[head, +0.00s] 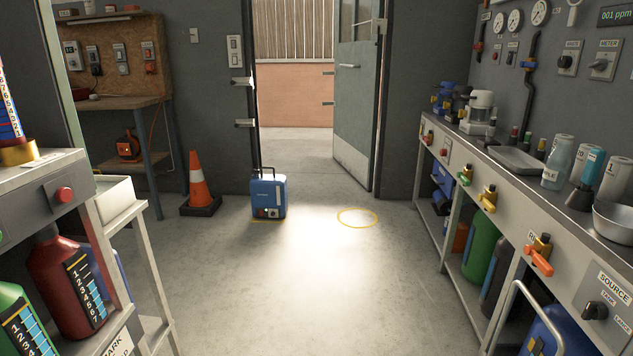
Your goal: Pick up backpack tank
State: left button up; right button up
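A blue backpack tank (268,196) stands upright on the concrete floor just inside the doorway. It has a dark handle on top, a pale panel on its front and small fittings near its base. A patch of yellow marking shows at its foot. Neither of my grippers shows in the head view, so nothing is seen touching the tank.
An orange cone (198,182) stands left of the tank. A yellow floor ring (357,218) lies to its right. The door (356,110) is open. A long bench (520,185) lines the right; a cabinet (40,180) stands at near left. The middle floor is clear.

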aim_at(268, 193)
jog(key=i+j, duration=0.1)
jog(key=i, duration=1.1)
jog(key=i+j, duration=0.15)
jog(key=i, duration=1)
jog(key=i+j+u, duration=0.15)
jog(key=i+u, duration=0.2)
jog(key=i, duration=0.25)
jog(key=i+u, duration=0.4)
jog(key=i, duration=0.25)
jog(key=i+l+u, duration=0.35)
jog(key=i, duration=0.25)
jog(key=j, duration=0.1)
